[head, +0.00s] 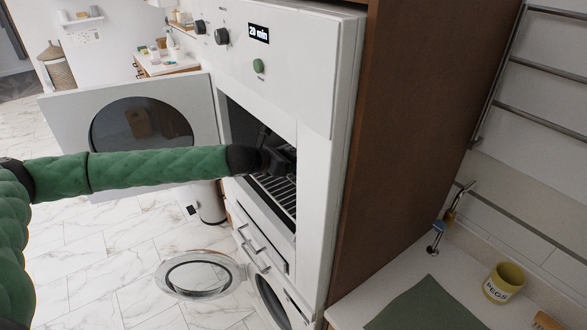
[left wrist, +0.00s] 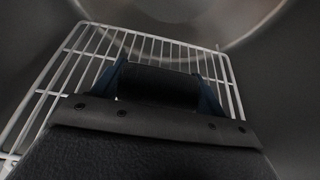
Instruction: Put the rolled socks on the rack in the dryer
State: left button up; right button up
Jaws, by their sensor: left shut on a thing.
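The dryer (head: 318,75) is a white built-in front with its door (head: 62,115) swung open to the left. My left arm reaches into the dryer opening, and my left gripper (head: 280,160) is inside, above the rack (head: 283,200). In the left wrist view the white wire rack (left wrist: 85,55) lies beyond and below the gripper. The left gripper is shut on a dark roll, the rolled socks (left wrist: 160,86), between its fingers. It looks close over the rack; I cannot tell if they touch. My right gripper is out of view.
A lower round glass door (head: 200,273) stands open below the dryer. A brown cabinet side (head: 395,130) stands right of the dryer. A counter holds a yellow pegs pot (head: 504,282) and a green mat (head: 428,305). The dryer's curved wall (left wrist: 290,60) surrounds the rack.

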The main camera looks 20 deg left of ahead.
pick_arm(q)
jog(key=shift+d+f, duration=0.15)
jog(key=shift+f, duration=0.2)
notch_tip(320, 180, down, 2)
jog(key=shift+f+p, duration=0.1)
jog(key=shift+p, duration=0.65)
jog(key=shift+w+f+p, duration=0.1)
jog(key=shift+f+p, duration=0.25)
jog(key=shift+p, duration=0.2)
jog(key=shift+w+f, duration=0.1)
jog(key=shift+f, duration=0.15)
jog(key=shift+f, duration=0.1)
jog(key=o, duration=1)
jog(key=shift+o, duration=0.2)
